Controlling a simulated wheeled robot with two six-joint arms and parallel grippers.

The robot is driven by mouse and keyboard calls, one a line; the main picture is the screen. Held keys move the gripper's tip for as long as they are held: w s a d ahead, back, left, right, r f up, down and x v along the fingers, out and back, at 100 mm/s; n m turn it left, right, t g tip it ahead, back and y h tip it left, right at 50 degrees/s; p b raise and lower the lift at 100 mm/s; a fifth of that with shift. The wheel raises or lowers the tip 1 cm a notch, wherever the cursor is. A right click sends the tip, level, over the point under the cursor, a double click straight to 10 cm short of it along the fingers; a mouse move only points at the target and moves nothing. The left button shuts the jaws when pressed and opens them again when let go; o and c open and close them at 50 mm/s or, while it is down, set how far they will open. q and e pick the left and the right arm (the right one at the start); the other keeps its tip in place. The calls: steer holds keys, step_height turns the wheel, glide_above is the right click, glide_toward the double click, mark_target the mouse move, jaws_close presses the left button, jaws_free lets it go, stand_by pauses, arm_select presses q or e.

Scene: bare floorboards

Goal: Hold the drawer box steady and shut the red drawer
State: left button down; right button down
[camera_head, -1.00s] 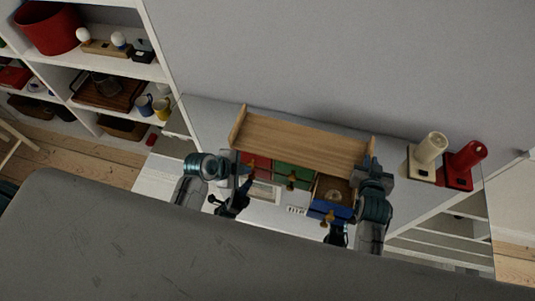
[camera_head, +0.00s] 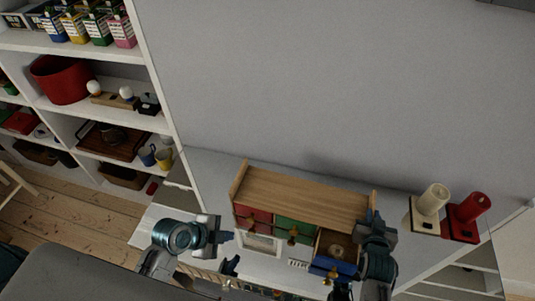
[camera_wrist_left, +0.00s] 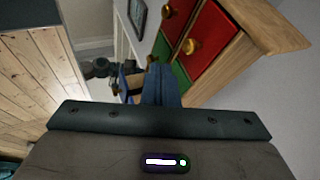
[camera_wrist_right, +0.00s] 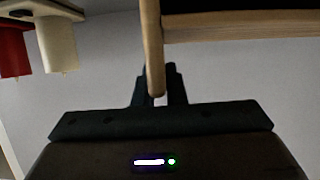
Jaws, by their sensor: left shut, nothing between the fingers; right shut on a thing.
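The wooden drawer box (camera_head: 300,196) stands on a white surface against the grey wall. Its red drawer (camera_head: 253,216) is at the left, with a green drawer (camera_head: 296,230) beside it; both look about flush. The blue drawer (camera_head: 332,268) at the right is pulled out. The left wrist view shows red (camera_wrist_left: 207,42) and green (camera_wrist_left: 162,48) fronts with brass knobs. My left gripper (camera_head: 229,237) is shut and empty, just left of the red drawer front and apart from it. My right gripper (camera_wrist_right: 158,98) is shut on the box's right side panel (camera_wrist_right: 154,45).
A cream cylinder (camera_head: 432,199) and a red cylinder (camera_head: 472,207) on bases stand right of the box. A small framed item (camera_head: 261,243) is in front of the box. A shelf unit (camera_head: 150,75) with cartons, a red bin and mugs stands at the left.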

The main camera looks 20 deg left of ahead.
arm_select(q)
steer(key=shift+v, duration=1.65)
arm_select(e)
steer(key=shift+s+f, duration=0.1)
steer(key=shift+f, duration=0.2)
steer(key=c, duration=1.6)
jaws_free()
steer(key=shift+c, duration=0.2)
steer(key=shift+o, duration=1.2)
steer(key=shift+r, duration=0.1)
